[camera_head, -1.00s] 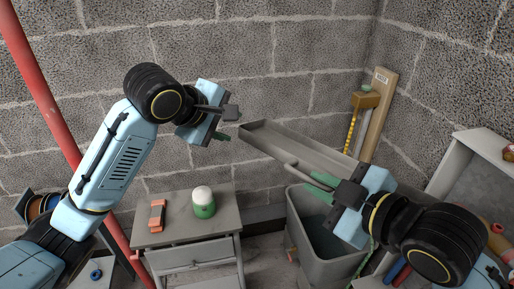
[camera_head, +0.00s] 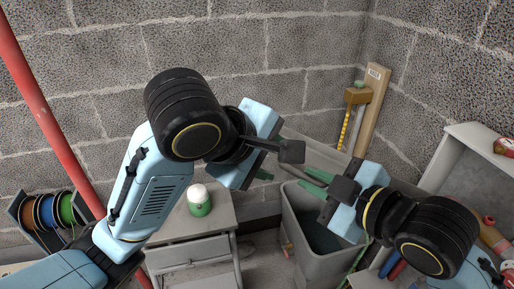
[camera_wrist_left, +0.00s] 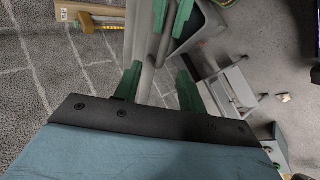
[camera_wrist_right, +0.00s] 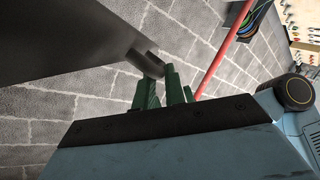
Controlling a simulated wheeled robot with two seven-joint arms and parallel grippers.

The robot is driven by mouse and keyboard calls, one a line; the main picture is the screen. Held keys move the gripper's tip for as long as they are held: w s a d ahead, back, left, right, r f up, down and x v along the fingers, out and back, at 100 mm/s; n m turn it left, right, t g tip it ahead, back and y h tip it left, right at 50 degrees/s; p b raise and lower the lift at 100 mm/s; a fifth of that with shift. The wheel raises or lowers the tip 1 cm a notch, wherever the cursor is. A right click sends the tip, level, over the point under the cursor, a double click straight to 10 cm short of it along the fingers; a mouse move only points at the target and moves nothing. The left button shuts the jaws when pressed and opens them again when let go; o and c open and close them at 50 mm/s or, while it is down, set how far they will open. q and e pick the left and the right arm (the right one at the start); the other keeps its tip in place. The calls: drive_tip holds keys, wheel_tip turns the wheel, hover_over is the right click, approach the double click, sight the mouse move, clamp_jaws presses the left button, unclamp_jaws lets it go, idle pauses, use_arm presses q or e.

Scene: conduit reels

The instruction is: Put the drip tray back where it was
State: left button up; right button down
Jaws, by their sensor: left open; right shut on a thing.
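The drip tray (camera_head: 318,152) is a long grey tray held in the air in front of the block wall, partly hidden by my left gripper in the head view. My right gripper (camera_head: 314,180) is shut on the tray's handle; the handle (camera_wrist_right: 143,62) and the tray's dark side (camera_wrist_right: 60,45) show in the right wrist view. My left gripper (camera_head: 268,168) is open near the tray's other end. In the left wrist view its green fingers (camera_wrist_left: 160,85) stand apart, with the tray's pale handle bar (camera_wrist_left: 148,65) between them; contact cannot be told.
A grey bin (camera_head: 318,250) stands below the tray. A small grey cabinet (camera_head: 195,232) with a green-and-white jar (camera_head: 199,200) is to its left. A shelf (camera_head: 440,160) stands at right. Cable reels (camera_head: 45,215) are far left.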

sight(286, 165)
use_arm(q)
drive_tip(key=x, duration=0.5)
drive_tip(key=shift+w+f, duration=0.2)
drive_tip(key=shift+f, duration=0.05)
drive_tip(key=shift+c, duration=0.3)
clamp_jaws()
use_arm(e)
drive_tip(key=c, duration=1.4)
unclamp_jaws()
